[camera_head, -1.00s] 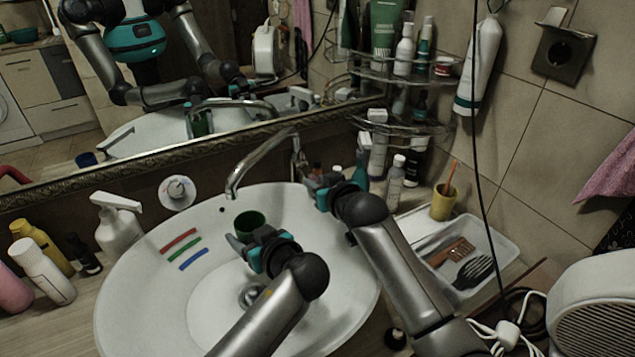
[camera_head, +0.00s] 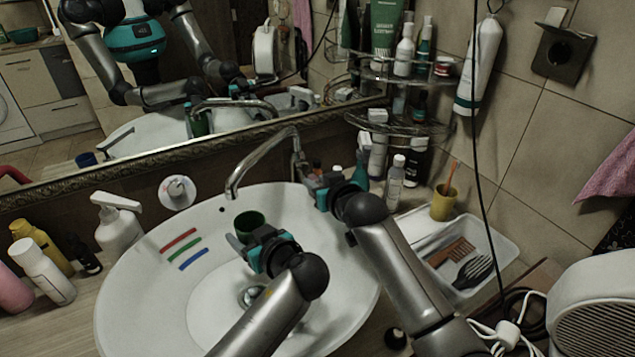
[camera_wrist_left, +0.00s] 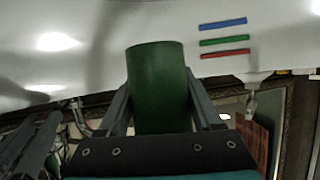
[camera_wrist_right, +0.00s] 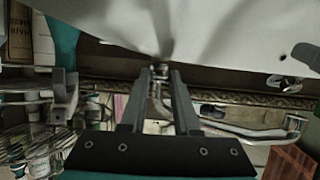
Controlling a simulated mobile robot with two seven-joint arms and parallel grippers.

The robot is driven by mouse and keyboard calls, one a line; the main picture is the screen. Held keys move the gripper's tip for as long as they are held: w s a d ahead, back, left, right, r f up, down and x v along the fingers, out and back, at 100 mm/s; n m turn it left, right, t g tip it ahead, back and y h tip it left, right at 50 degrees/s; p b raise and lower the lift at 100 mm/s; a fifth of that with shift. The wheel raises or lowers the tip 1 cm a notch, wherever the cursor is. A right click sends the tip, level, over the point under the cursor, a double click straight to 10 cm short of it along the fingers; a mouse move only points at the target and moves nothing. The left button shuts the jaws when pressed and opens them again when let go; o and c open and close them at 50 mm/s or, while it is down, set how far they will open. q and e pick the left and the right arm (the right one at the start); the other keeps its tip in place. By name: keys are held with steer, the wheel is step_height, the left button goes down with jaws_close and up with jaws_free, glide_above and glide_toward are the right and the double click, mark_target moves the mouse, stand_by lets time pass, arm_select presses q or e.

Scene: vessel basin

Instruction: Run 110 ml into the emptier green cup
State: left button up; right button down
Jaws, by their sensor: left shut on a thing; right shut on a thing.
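A dark green cup (camera_head: 250,222) is held over the basin (camera_head: 140,262), below and right of the tap spout's tip (camera_head: 231,193). My left gripper (camera_head: 244,240) is shut on this cup; the left wrist view shows the cup's side (camera_wrist_left: 160,88) between the fingers. The cup's inside looks dark, and I cannot tell its level. My right gripper (camera_head: 308,186) is at the tap body (camera_head: 298,160), shut on its handle, which the fingers mostly hide. In the right wrist view, the tap (camera_wrist_right: 160,72) shows between the fingertips. No water stream is visible. I see no second green cup.
Red, green and blue strips (camera_head: 184,243) lie on the basin's left side. A soap pump bottle (camera_head: 118,228) and other bottles stand left. A corner rack (camera_head: 400,128) with bottles, a yellow cup (camera_head: 444,203) and a white tray (camera_head: 470,262) are right. The mirror (camera_head: 200,60) is behind.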

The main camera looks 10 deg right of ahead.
steer(key=shift+w+r, duration=0.2)
steer(key=shift+r, duration=0.45)
steer(key=r, duration=0.1)
steer(key=w+r, duration=0.1)
steer(key=r, duration=0.1)
steer(key=shift+w+a+r, duration=0.25)
steer(key=shift+w+a, duration=0.05)
steer(key=c, duration=1)
jaws_free()
steer(key=o, duration=0.3)
steer(key=shift+f, duration=0.2)
steer(key=shift+o, duration=0.3)
steer(key=shift+f, duration=0.1)
steer(key=shift+s, duration=0.1)
